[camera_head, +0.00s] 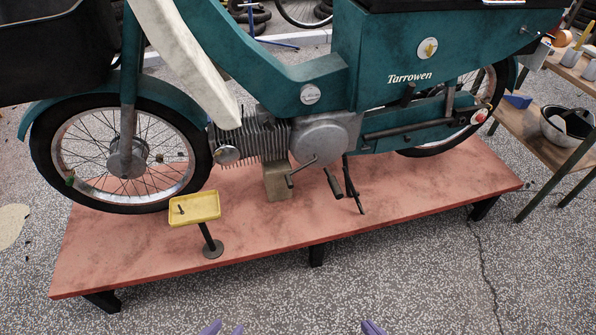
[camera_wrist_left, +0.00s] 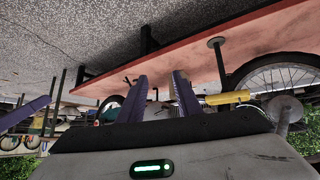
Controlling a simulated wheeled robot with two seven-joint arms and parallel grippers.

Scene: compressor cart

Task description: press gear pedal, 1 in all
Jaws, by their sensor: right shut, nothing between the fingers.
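The gear pedal (camera_head: 291,180) appears to be the small dark bent lever below the round grey engine cover of the teal moped (camera_head: 290,75). Other dark levers hang just right of it, so I cannot be fully sure which is which. My left gripper (camera_head: 224,328) is at the bottom edge of the head view, its purple fingertips apart and empty, well short of the pedal. Its two fingers also show spread in the left wrist view (camera_wrist_left: 162,98). My right gripper (camera_head: 373,327) is at the bottom edge, right of the left one, shut and empty.
The moped stands on a low red platform (camera_head: 130,250) with black legs. A yellow tray (camera_head: 195,207) on a black post stands at the platform's front left. The speckled floor in front is clear.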

